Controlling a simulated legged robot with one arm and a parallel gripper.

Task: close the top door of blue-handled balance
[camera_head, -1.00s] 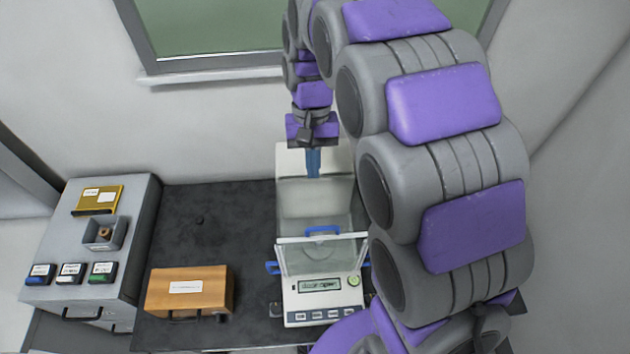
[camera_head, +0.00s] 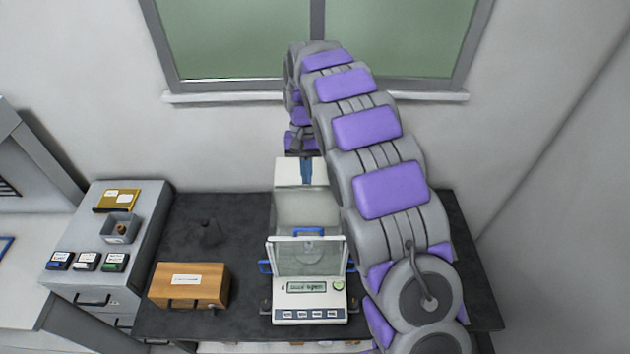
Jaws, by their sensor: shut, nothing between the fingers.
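The blue-handled balance (camera_head: 310,316) stands on the dark table, with its display and buttons facing me. It has a clear glass chamber and a white rear housing (camera_head: 288,172). A blue handle (camera_head: 308,231) shows at the top, just behind the upper edge of the front pane. Another blue handle (camera_head: 265,267) is at the left side. The top door's clear panel is hard to make out, so I cannot tell how far it is open. My gripper (camera_head: 306,181) points down at the rear housing, behind the top handle. Its narrow blue fingers look shut and empty; contact is unclear.
A grey drawer cabinet (camera_head: 72,279) is farther left. The wall and window (camera_head: 235,40) are behind.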

